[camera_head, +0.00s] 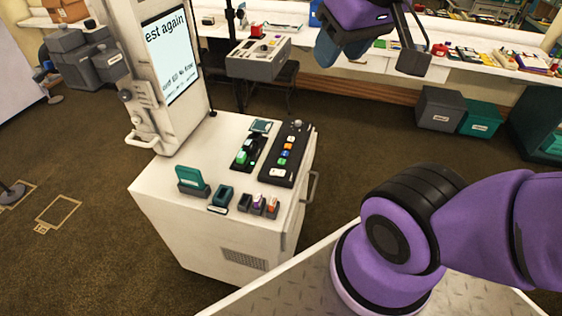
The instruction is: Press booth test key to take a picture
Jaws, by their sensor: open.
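A white booth cabinet (160,192) stands left of centre, with a tall screen (170,55) on it showing "est again" and smaller text. A dark key panel (276,174) on its top carries a column of several coloured keys, white, orange, blue and green. A smaller black unit (236,165) with green keys sits left of it. I cannot read which key is the test key. My gripper (368,62) is at the top right, open and empty, above and well apart from the panel.
A teal card holder (191,181), a small dark teal box (221,198) and small grey bins (258,205) stand on the cabinet top. A handle (312,187) sticks out on its right side. A grey box (258,66) stands behind. Carpet (355,140) right of the cabinet is clear.

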